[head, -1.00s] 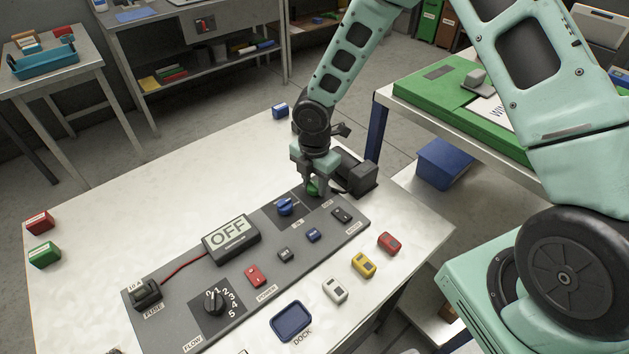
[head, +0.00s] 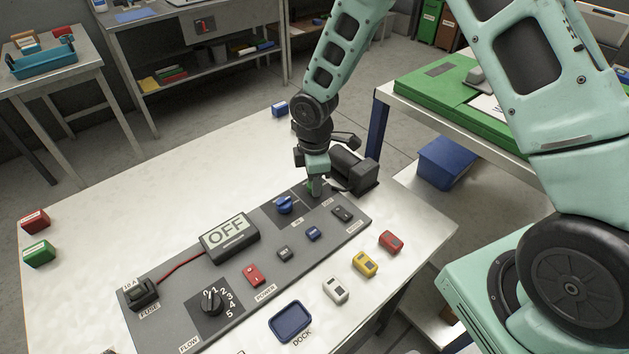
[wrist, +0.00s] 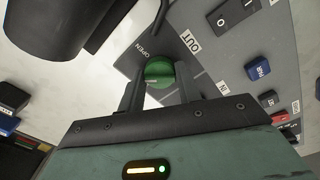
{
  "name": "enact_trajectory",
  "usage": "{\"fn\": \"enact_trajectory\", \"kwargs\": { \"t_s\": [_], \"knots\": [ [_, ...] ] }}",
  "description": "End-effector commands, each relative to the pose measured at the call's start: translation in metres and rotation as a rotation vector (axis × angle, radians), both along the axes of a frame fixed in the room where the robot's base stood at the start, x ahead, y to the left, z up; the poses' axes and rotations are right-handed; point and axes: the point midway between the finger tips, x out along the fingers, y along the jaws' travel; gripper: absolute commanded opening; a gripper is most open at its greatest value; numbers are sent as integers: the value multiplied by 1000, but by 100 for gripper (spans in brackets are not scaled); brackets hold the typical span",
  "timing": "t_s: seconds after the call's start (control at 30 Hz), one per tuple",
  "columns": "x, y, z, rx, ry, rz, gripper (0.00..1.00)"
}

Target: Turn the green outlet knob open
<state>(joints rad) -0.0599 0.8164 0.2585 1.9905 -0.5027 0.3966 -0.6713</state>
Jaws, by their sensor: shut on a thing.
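The green outlet knob (wrist: 159,70) sits between my gripper's two fingers in the wrist view, beside the OPEN and OUT labels on the grey panel. A short pale mark shows on the knob. My gripper (wrist: 159,88) points down and is shut on the knob. In the head view my gripper (head: 315,189) is at the panel's far right end, and the fingers mostly hide the knob. The exact angle of the knob is hard to read.
A blue knob (head: 285,204) stands just left of my gripper. A black cylindrical unit (head: 354,170) is close on its right. The panel (head: 190,316) also carries an OFF display (head: 229,237), a flow dial (head: 212,302) and switches.

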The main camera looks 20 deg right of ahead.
Motion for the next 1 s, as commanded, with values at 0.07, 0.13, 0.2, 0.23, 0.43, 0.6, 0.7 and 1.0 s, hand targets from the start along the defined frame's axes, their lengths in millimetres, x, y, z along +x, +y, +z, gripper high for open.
{"fn": "enact_trajectory", "kwargs": {
  "t_s": [0.07, 0.13, 0.2, 0.23, 0.43, 0.6, 0.7, 1.0],
  "knots": [
    [0, 0, -1, 0, -2, -71, 11],
    [0, 0, -1, 0, -2, -139, 11],
    [0, 0, 0, 0, -2, -206, 11],
    [0, 0, 0, 0, -2, -234, 11],
    [0, 0, -1, 0, -1, -423, 11],
    [0, 0, 0, 0, -2, -573, 11],
    [0, 0, 0, -1, -2, -651, 11],
    [0, 0, 0, 1, -1, -818, 11]
  ]
}}
